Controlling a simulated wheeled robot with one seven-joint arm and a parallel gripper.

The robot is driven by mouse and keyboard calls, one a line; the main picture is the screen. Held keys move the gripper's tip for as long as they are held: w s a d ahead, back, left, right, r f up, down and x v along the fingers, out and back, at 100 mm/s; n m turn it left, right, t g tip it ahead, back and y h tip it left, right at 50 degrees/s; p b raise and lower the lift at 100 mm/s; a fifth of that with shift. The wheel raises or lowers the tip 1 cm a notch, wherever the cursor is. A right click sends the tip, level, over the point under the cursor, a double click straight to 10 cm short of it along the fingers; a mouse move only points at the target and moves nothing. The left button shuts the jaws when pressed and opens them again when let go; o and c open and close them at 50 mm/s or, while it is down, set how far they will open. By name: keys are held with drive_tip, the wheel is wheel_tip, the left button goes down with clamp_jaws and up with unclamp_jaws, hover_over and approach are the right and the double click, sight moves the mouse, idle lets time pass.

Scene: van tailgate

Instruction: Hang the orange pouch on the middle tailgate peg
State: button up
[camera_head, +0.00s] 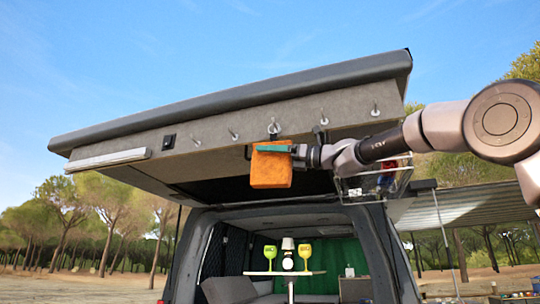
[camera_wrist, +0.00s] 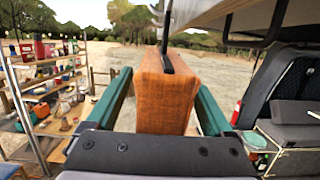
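The orange pouch (camera_head: 271,171) is upright just below the middle peg (camera_head: 273,127) of the raised tailgate's row. A loop at its top appears to reach that peg; whether the peg carries it is too small to tell. My gripper (camera_head: 274,149) comes from the right, one teal finger across the pouch's upper front. In the wrist view, the pouch (camera_wrist: 165,100) stands between the two green fingers (camera_wrist: 164,95), with narrow gaps beside it, so the gripper looks open around it. A dark strap (camera_wrist: 167,60) rises from its top.
The tailgate (camera_head: 230,105) spans above, with other pegs (camera_head: 233,134) (camera_head: 323,117) on either side. A wire basket (camera_head: 375,182) hangs right, below my arm. Shelves (camera_wrist: 45,90) show at left in the wrist view.

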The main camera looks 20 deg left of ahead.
drive_tip(key=v, duration=1)
drive_tip(key=shift+d, duration=0.45)
drive_tip(key=shift+f, duration=0.1)
drive_tip(key=s+d+f+n+t+h, duration=0.2)
drive_tip(key=s+d+f+n+h, duration=0.2)
drive_tip(key=d+f, duration=0.7)
drive_tip(key=s+d+f+n+t+h, duration=0.2)
drive_tip(key=s+d+f+n+h, duration=0.3)
drive_tip(key=f, duration=1.2)
drive_tip(key=s+d+f+n+t+h, duration=0.1)
drive_tip(key=s+d+f+n+h, duration=0.4)
drive_tip(key=d+f+h, duration=0.4)
drive_tip(key=d+f, duration=0.5)
drive_tip(key=d, duration=0.3)
drive_tip(key=shift+f+n+t, duration=0.4)
